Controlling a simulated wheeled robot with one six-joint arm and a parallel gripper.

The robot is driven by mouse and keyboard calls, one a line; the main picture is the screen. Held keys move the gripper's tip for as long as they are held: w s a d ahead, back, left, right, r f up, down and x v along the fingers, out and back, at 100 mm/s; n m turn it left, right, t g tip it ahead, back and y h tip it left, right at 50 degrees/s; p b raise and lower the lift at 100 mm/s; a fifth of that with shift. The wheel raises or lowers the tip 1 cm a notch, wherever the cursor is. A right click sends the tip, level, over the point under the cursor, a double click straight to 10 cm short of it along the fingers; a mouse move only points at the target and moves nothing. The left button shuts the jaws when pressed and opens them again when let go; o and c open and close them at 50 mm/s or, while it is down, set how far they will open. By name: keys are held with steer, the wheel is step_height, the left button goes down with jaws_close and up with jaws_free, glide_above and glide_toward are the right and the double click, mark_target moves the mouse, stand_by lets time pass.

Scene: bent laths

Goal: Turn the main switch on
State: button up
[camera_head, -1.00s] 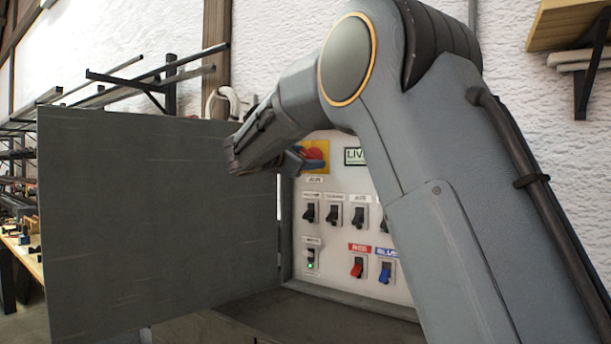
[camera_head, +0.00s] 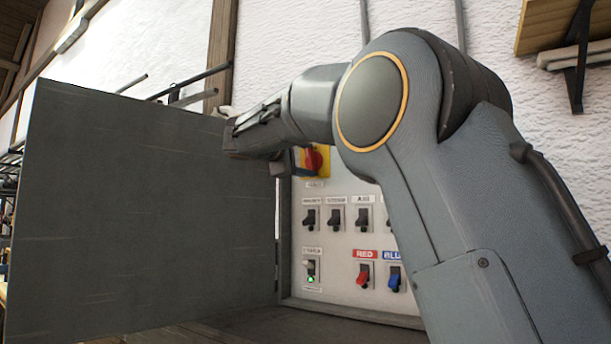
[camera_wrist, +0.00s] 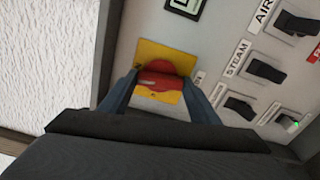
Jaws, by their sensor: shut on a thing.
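The main switch is a red rotary knob (camera_head: 315,160) on a yellow plate (camera_head: 325,150), at the upper left of the panel. In the wrist view the red knob (camera_wrist: 160,80) sits between my blue-grey fingers, on the yellow plate (camera_wrist: 160,52). My gripper (camera_wrist: 158,90) is shut on the knob, one finger at each side. In the head view my gripper (camera_head: 298,160) reaches the knob from the left, and my arm hides part of the panel. The knob's exact turn angle is hard to tell.
A large grey cabinet door (camera_head: 150,200) stands open on the left. Below the knob are several black toggles (camera_head: 336,219), a red toggle (camera_head: 364,275), a blue toggle (camera_head: 394,278) and a toggle with a green light (camera_head: 311,270). A wooden shelf (camera_head: 560,25) hangs upper right.

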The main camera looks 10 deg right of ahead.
steer(key=shift+f+m+b, duration=0.1)
steer(key=shift+m+b, duration=0.8)
steer(key=shift+b, duration=0.05)
steer(key=o, duration=1)
steer(key=shift+o, duration=0.2)
steer(key=b+v, duration=0.1)
steer(key=v, duration=0.6)
steer(key=shift+s+a, duration=0.3)
steer(key=shift+a, duration=0.05)
